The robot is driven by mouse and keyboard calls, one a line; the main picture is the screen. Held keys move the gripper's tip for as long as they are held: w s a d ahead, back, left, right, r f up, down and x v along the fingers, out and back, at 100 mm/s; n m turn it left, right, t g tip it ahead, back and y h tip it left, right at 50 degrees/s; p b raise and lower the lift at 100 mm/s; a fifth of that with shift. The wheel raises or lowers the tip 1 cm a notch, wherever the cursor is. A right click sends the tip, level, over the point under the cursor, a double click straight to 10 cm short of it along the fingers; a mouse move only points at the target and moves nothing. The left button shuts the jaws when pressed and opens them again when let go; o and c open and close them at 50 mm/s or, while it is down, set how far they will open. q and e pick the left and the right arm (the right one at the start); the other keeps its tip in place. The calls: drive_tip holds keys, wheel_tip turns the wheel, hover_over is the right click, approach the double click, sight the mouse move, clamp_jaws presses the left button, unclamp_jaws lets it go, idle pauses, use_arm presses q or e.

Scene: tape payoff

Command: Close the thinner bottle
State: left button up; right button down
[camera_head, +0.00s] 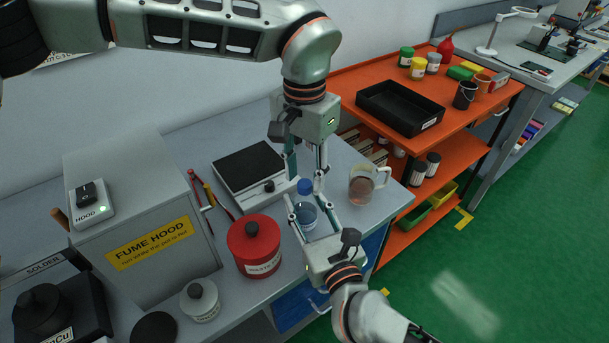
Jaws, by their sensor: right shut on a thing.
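A clear bottle (308,218) with a pale label stands on the grey bench. My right gripper (309,205), coming from the bottom, is shut on its body, one finger on each side. A blue cap (305,187) shows at the bottle's top; I cannot tell if it is seated on the neck or resting loosely. My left gripper (305,183) points down from above with its fingers apart, one on each side of the cap. A gap shows between fingers and cap.
A hotplate (250,170) stands behind left, a red waste can (253,246) at left and a glass mug (364,185) at right, all close to the arms. A fume hood (150,240) fills the left. An orange cart (350,88) stands right.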

use_arm(q)
wheel_tip(320, 180, up, 4)
drive_tip(key=shift+f, duration=0.25)
drive_tip(key=shift+c, duration=0.4)
